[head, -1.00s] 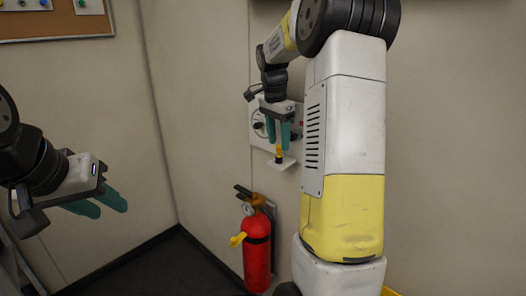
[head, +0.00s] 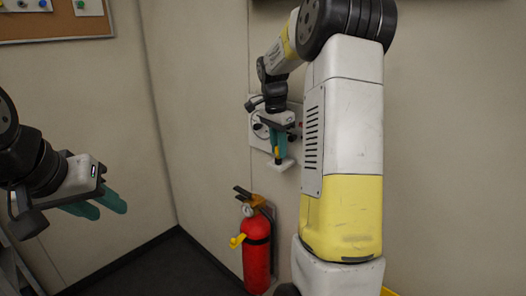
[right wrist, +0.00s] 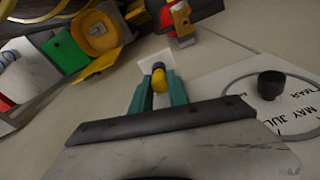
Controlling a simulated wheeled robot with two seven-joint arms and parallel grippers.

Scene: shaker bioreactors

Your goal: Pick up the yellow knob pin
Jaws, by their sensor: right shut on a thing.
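The yellow knob pin (head: 277,153) stands upright over a small white shelf (head: 284,166) on the wall panel. My right gripper (head: 279,153) points down and its teal fingers are closed on the pin. In the right wrist view the pin's round yellow knob (right wrist: 159,80) sits between the two fingertips (right wrist: 160,86), with the white shelf (right wrist: 156,59) beyond it. Whether the pin still touches the shelf cannot be told. My left gripper (head: 112,209) is open and empty at the left, far from the pin.
A wall panel with a dial (head: 260,126) is right behind my right gripper; its dial face and black knob (right wrist: 270,84) show in the right wrist view. A red fire extinguisher (head: 257,254) hangs below. A corkboard (head: 60,27) is at upper left.

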